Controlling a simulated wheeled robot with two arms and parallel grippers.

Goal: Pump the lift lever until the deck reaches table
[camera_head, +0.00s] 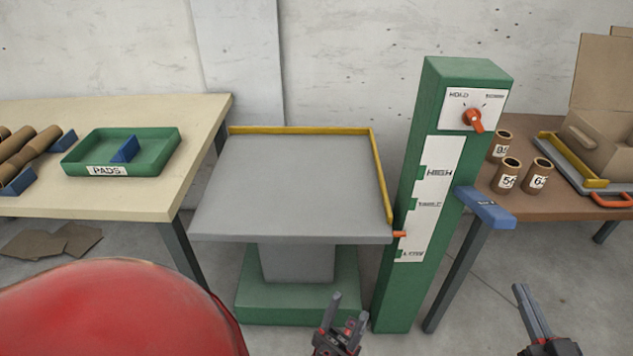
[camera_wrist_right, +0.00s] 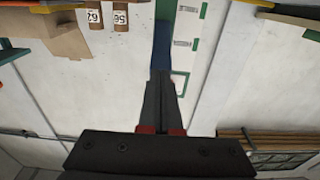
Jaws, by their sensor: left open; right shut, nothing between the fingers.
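The grey lift deck (camera_head: 290,190) has a yellow rim on its back and right sides and stands on a green base. Its orange pointer (camera_head: 400,234) is between the middle and lowest marks of the white scale (camera_head: 426,195) on the green column (camera_head: 409,150). The blue lift lever (camera_head: 486,208) sticks out from the column's right side; it seems to show beyond the fingers in the right wrist view (camera_wrist_right: 162,45). My right gripper (camera_head: 518,288) is shut and empty, below and right of the lever, apart from it. My left gripper (camera_head: 348,308) is open and empty, low in front of the deck.
The left table (camera_head: 110,205) holds a green pads tray (camera_head: 160,150) and brown tubes. The right table (camera_head: 480,183) holds numbered tubes (camera_head: 507,175) and a cardboard box (camera_head: 600,140). A red rounded shape fills the lower left.

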